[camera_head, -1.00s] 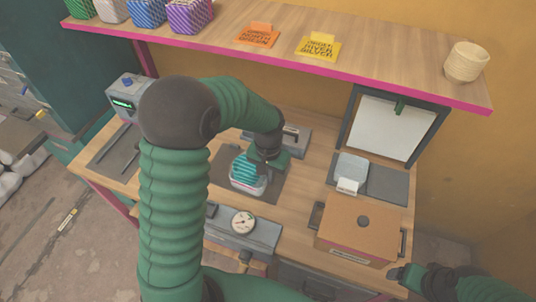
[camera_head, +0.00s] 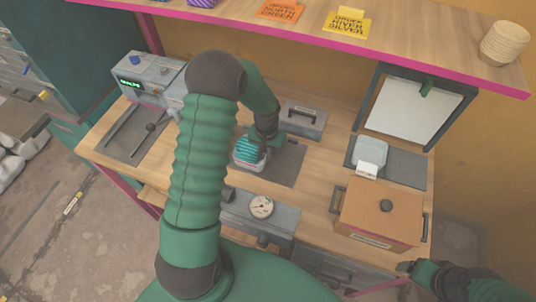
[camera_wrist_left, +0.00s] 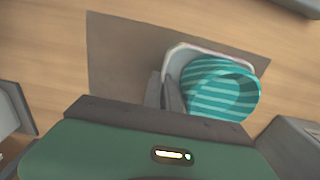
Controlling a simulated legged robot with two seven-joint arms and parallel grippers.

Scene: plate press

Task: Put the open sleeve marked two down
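The open sleeve (camera_head: 237,161) is a pale, open-topped holder with a teal striped thing (camera_head: 247,148) in it. It is over the left part of a dark mat (camera_head: 285,168) at the middle of the bench. In the left wrist view the pale rim (camera_wrist_left: 190,47) and teal stripes (camera_wrist_left: 222,90) show. My left gripper (camera_wrist_left: 166,90) has its fingers close together on the sleeve's left wall. Whether the sleeve's base touches the mat, I cannot tell. No mark two is readable. My right gripper (camera_head: 405,268) is at the lower right, away from the sleeve; its fingers are unclear.
A grey block with a handle (camera_head: 304,117) stands behind the mat, a gauge unit (camera_head: 262,207) in front. To the right are a clear tray with a white label (camera_head: 369,153) and an orange-brown box (camera_head: 380,218). A shelf (camera_head: 430,55) overhangs the back. The mat's right part is bare.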

